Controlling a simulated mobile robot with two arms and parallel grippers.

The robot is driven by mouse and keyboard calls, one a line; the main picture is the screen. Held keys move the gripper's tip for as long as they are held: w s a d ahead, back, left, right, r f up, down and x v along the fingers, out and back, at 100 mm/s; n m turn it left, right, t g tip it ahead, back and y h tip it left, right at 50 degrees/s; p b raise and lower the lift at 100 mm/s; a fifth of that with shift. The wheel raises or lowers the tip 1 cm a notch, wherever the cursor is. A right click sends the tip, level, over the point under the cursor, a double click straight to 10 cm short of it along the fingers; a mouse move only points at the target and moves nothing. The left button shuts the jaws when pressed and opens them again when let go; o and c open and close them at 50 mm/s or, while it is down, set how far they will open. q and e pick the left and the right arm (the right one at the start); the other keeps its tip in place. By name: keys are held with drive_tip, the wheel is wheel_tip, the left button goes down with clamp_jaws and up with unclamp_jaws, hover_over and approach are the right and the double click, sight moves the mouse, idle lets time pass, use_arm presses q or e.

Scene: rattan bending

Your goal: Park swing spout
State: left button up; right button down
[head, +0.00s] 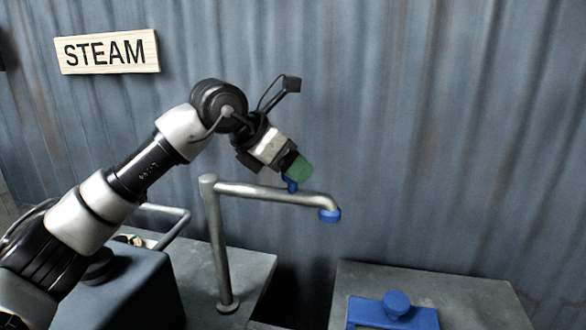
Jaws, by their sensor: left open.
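The swing spout is a grey metal pipe (250,190) on an upright post (219,245). Its arm points right and ends in a downturned blue tip (330,215). A small blue piece (292,185) stands up on the arm. My left gripper (296,172), with green at its finger end, is just above this piece, partly in front of it; I cannot tell whether they touch. The gripper is open and nothing shows held in it. My right gripper is out of view.
The post stands on a grey bench (255,270). A dark gap separates it from a second grey bench (460,290), which carries a blue block with a round knob (397,303). A STEAM sign (107,52) hangs on the corrugated wall. A bent metal tube (165,210) is behind my left arm.

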use_arm(q)
drive_tip(key=b+v, duration=0.1)
drive_tip(key=v, duration=0.8)
drive_tip(key=shift+b, duration=0.35)
drive_tip(key=shift+a+r, duration=0.1)
drive_tip(key=shift+r, duration=0.05)
